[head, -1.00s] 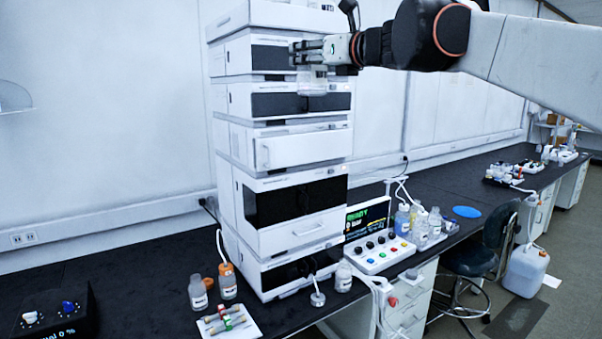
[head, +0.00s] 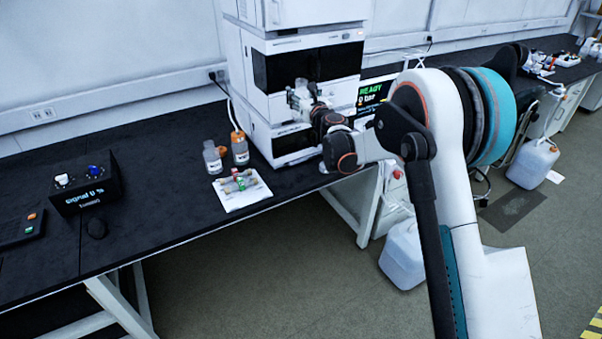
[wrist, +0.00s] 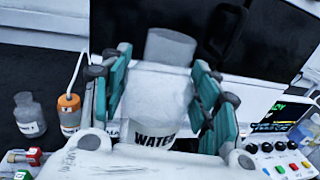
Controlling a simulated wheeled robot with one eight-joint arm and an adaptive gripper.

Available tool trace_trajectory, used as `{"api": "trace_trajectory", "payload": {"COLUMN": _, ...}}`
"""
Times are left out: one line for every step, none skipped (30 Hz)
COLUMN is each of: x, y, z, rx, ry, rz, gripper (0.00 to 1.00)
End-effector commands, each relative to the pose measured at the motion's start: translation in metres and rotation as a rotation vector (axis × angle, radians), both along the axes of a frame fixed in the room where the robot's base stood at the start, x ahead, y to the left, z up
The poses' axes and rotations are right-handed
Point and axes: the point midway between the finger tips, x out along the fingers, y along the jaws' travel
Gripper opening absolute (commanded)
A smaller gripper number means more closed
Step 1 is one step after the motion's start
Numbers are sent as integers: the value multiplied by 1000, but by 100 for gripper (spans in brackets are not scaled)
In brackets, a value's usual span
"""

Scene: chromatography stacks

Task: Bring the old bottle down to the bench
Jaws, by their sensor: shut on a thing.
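My gripper (wrist: 163,95) is shut on a clear bottle (wrist: 158,95) with a grey cap and a "WATER" label, seen close up between the teal finger pads in the wrist view. In the head view my gripper (head: 303,97) holds the bottle (head: 297,90) in front of the lower part of the instrument stack (head: 310,65), above the black bench (head: 150,190). The bottle looks roughly upright and clear of the bench. My arm hides part of the stack and the bench near it.
A grey-capped bottle (head: 213,160) and an orange-capped bottle (head: 240,152) with a tube stand left of the stack. A white tray (head: 232,203) with small columns lies in front of them. A black control box (head: 88,182) is further left. Bare bench lies between.

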Motion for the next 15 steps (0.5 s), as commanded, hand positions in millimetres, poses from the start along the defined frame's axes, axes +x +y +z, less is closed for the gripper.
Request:
{"api": "trace_trajectory", "payload": {"x": -1, "y": 1, "z": -20, "rx": 0, "ry": 0, "rz": -7, "gripper": 26}}
{"api": "trace_trajectory", "payload": {"x": -2, "y": 1, "z": -29, "rx": 0, "ry": 0, "rz": -11, "gripper": 26}}
{"api": "trace_trajectory", "payload": {"x": -3, "y": 1, "z": -39, "rx": 0, "ry": 0, "rz": -15, "gripper": 26}}
{"api": "trace_trajectory", "payload": {"x": -4, "y": 2, "z": -45, "rx": 0, "ry": 0, "rz": -18, "gripper": 26}}
{"api": "trace_trajectory", "payload": {"x": -5, "y": 2, "z": -50, "rx": 0, "ry": 0, "rz": -20, "gripper": 26}}
{"api": "trace_trajectory", "payload": {"x": -6, "y": 2, "z": -55, "rx": 0, "ry": 0, "rz": -23, "gripper": 26}}
{"api": "trace_trajectory", "payload": {"x": -6, "y": 2, "z": -60, "rx": 0, "ry": 0, "rz": -25, "gripper": 26}}
{"api": "trace_trajectory", "payload": {"x": -7, "y": 2, "z": -64, "rx": 0, "ry": 0, "rz": -26, "gripper": 26}}
{"api": "trace_trajectory", "payload": {"x": -7, "y": 2, "z": -69, "rx": 0, "ry": 0, "rz": -27, "gripper": 26}}
{"api": "trace_trajectory", "payload": {"x": -7, "y": 2, "z": -74, "rx": 0, "ry": 0, "rz": -27, "gripper": 26}}
{"api": "trace_trajectory", "payload": {"x": -7, "y": 2, "z": -80, "rx": 0, "ry": 0, "rz": -27, "gripper": 26}}
{"api": "trace_trajectory", "payload": {"x": -7, "y": 2, "z": -89, "rx": 0, "ry": 0, "rz": -27, "gripper": 26}}
{"api": "trace_trajectory", "payload": {"x": -7, "y": 2, "z": -96, "rx": 0, "ry": 0, "rz": -27, "gripper": 26}}
{"api": "trace_trajectory", "payload": {"x": -7, "y": 2, "z": -104, "rx": 0, "ry": 0, "rz": -27, "gripper": 26}}
{"api": "trace_trajectory", "payload": {"x": -7, "y": 2, "z": -114, "rx": 0, "ry": 0, "rz": -27, "gripper": 26}}
